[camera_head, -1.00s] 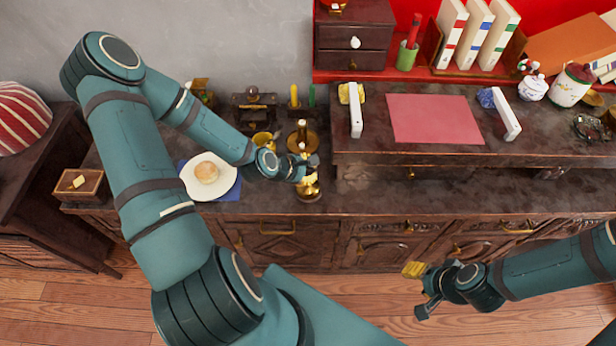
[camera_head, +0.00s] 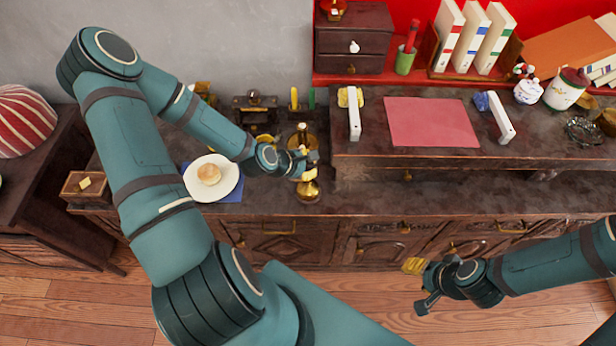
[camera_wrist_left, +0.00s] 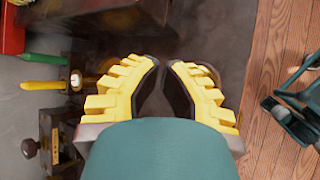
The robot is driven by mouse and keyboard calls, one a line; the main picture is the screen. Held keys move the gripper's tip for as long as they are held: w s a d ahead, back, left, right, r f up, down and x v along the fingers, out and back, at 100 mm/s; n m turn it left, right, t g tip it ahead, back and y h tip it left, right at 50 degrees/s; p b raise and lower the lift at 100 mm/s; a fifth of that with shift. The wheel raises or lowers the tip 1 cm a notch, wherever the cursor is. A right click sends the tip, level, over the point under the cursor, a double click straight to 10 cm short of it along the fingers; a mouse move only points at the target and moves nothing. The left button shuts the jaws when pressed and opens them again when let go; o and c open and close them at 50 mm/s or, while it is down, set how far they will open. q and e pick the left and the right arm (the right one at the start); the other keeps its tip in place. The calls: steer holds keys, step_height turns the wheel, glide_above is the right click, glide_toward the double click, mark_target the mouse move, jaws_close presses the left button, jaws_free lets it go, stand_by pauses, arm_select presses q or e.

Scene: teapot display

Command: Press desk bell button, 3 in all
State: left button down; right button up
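A small brass desk bell (camera_head: 308,191) stands near the front edge of the dark counter in the head view. My left gripper (camera_head: 311,169) is just above it and overlaps its top in the picture, so I cannot tell whether they touch. In the left wrist view the yellow fingers of my left gripper (camera_wrist_left: 162,65) have their dark tips almost together, with a narrow gap and nothing held. The bell's button is hidden. My right gripper (camera_head: 416,287) hangs in front of the cabinet at the right, its fingers apart and empty.
A brass candlestick (camera_head: 302,135) stands just behind the left gripper. A white plate with a bun (camera_head: 209,174) lies to its left on a blue cloth. The raised shelf (camera_head: 354,147) with a red mat borders it on the right.

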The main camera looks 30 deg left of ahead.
arm_select(q)
step_height(320, 180, up, 4)
steer(key=shift+f+p, duration=0.25)
steer(key=shift+p, duration=0.95)
arm_select(e)
step_height(320, 180, up, 3)
steer(key=shift+r, duration=0.1)
stand_by(0.5)
arm_select(q)
steer(key=c, duration=1.7)
jaws_free()
jaws_close()
steer(key=shift+w+d+r+g+y+b, duration=0.15)
steer(key=shift+r+g+b, duration=0.25)
steer(key=shift+r+b, duration=0.45)
steer(key=shift+w+a+r+g+y+b, duration=0.1)
steer(key=shift+r+g+y+b, duration=0.15)
steer(key=shift+r+g+b, duration=0.5)
arm_select(e)
steer(key=shift+w+d+f, duration=0.1)
steer(key=shift+w+f, duration=0.1)
steer(key=shift+f, duration=0.6)
steer(key=shift+w+f, duration=0.2)
steer(key=shift+f, duration=0.55)
